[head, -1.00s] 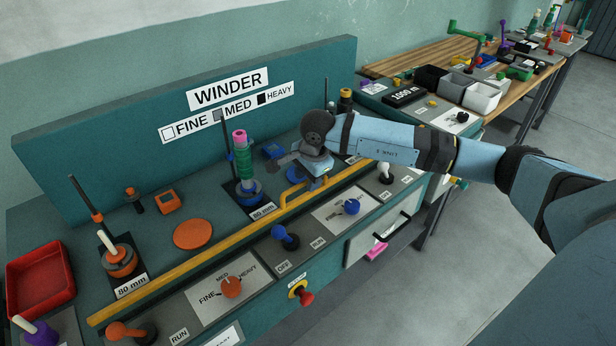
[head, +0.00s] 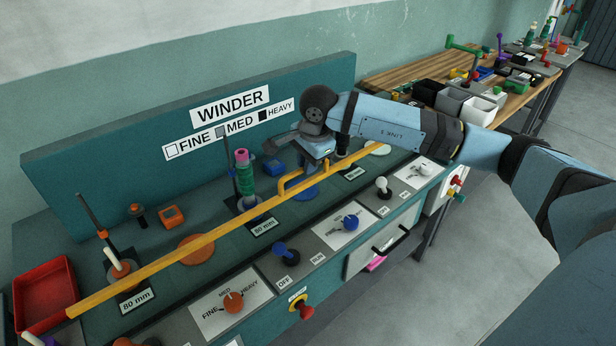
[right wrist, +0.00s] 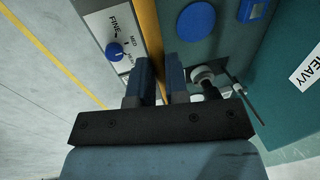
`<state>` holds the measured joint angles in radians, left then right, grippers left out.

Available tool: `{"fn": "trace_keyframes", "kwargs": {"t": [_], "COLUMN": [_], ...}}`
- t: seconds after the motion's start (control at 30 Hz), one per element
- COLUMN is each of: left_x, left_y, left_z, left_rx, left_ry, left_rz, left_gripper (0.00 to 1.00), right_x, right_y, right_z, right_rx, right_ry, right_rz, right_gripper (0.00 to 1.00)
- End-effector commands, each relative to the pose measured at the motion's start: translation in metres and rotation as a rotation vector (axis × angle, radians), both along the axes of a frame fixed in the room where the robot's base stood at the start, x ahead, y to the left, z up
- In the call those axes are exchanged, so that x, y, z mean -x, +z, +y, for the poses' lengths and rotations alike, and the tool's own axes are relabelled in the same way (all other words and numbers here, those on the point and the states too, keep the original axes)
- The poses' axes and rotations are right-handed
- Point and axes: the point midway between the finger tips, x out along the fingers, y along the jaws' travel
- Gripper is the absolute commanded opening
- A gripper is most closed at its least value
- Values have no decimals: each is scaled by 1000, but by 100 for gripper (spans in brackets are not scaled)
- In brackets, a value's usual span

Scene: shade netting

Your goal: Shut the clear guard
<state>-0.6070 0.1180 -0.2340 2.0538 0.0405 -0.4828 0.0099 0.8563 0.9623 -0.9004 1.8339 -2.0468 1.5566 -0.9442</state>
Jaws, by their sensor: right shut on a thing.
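The clear guard shows mainly as a long yellow edge bar (head: 190,248); its clear panel is hard to make out. The bar slants across the winder bench, passing in front of the green and pink spool (head: 243,175). A small yellow handle (head: 284,184) stands off the bar. My right gripper (head: 300,165) is at this handle, shut on it, with its fingertips partly hidden. In the right wrist view, the two fingers (right wrist: 160,82) are either side of yellow, and the bar (right wrist: 150,35) runs up from them. My left gripper is out of view.
A teal back board (head: 130,150) marked WINDER stands behind. The front panel carries an orange knob (head: 233,302), a blue lever (head: 285,254) and a red button (head: 305,312). A red tray (head: 40,293) lies at the left. Open floor lies at right.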

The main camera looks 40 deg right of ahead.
Motion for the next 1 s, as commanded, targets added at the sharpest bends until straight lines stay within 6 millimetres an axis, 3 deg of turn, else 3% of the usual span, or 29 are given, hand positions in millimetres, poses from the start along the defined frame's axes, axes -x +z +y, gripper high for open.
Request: {"fn": "trace_keyframes", "kwargs": {"t": [0.03,0.1,0.3,0.83,0.87,0.9,0.93,1.0], "left_x": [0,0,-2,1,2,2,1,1], "left_y": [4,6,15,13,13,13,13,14], "left_z": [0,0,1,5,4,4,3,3], "left_rx": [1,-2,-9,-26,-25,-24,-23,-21], "left_ry": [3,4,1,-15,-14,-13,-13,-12], "left_rz": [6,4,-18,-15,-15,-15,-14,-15], "left_gripper": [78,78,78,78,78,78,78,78], "right_x": [-1,-1,-1,-2,-2,-2,-2,-1], "right_y": [19,34,63,76,76,76,76,75], "right_z": [0,0,-1,-1,-1,-1,-1,-1], "right_rx": [0,0,0,0,0,0,-1,-1], "right_ry": [-1,-1,-2,-2,-3,-3,-3,-2], "right_rz": [-6,-5,-4,-8,-9,-9,-9,-7], "right_gripper": [0,0,0,0,21,31,38,40]}}
